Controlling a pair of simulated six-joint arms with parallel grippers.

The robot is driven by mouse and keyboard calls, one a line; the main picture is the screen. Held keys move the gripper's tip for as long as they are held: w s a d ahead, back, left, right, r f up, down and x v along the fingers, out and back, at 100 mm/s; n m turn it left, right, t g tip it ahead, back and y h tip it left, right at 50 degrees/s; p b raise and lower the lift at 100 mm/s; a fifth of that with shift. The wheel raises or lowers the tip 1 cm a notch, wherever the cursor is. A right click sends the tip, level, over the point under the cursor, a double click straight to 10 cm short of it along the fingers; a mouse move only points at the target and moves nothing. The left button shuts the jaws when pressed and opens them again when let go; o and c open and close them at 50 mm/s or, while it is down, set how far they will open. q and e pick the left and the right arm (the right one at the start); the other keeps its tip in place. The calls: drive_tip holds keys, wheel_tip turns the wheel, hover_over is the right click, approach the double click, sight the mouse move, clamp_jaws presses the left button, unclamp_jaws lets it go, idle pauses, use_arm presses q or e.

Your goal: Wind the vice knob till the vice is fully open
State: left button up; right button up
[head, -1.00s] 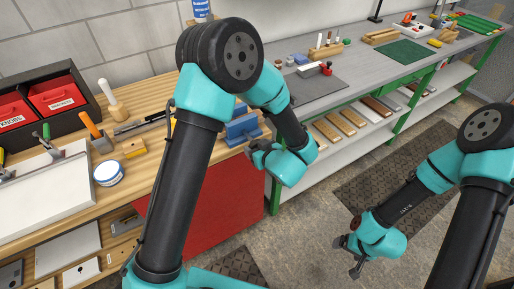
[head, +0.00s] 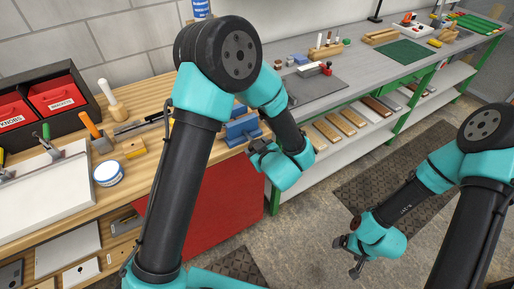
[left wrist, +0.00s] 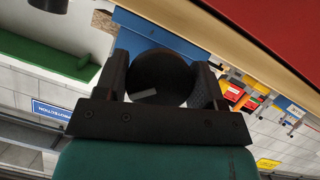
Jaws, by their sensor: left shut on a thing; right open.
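The blue vice (head: 243,129) sits at the right front edge of the wooden bench, partly hidden behind my left arm. My left gripper (head: 258,149) is in front of it. In the left wrist view, my left gripper (left wrist: 161,66) is shut on the round dark vice knob (left wrist: 158,84), with one finger on either side. The knob's face carries a short grey mark, which sits tilted. The blue vice body (left wrist: 165,38) shows behind the knob. The jaw gap is hidden. My right gripper (head: 352,256) is open and empty, above the floor at the lower right.
The wooden bench (head: 60,222) holds a white board, a round blue-and-white tin (head: 109,173) and several hand tools. A red panel (head: 212,200) is below the vice. A grey bench (head: 350,88) with several items runs back right. The floor around my right gripper is clear.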

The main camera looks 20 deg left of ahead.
use_arm(q)
drive_tip(key=n+t+h, duration=0.1)
drive_tip(key=n+t, duration=0.1)
drive_tip(key=n, duration=0.1)
drive_tip(key=n+t, duration=0.2)
drive_tip(key=n, duration=0.1)
drive_tip(key=shift+n+h, duration=0.4)
idle(0.5)
drive_tip(key=o, duration=0.9)
drive_tip(key=shift+r, duration=0.1)
drive_tip(key=v, duration=1.7)
drive_tip(key=shift+d, duration=0.15)
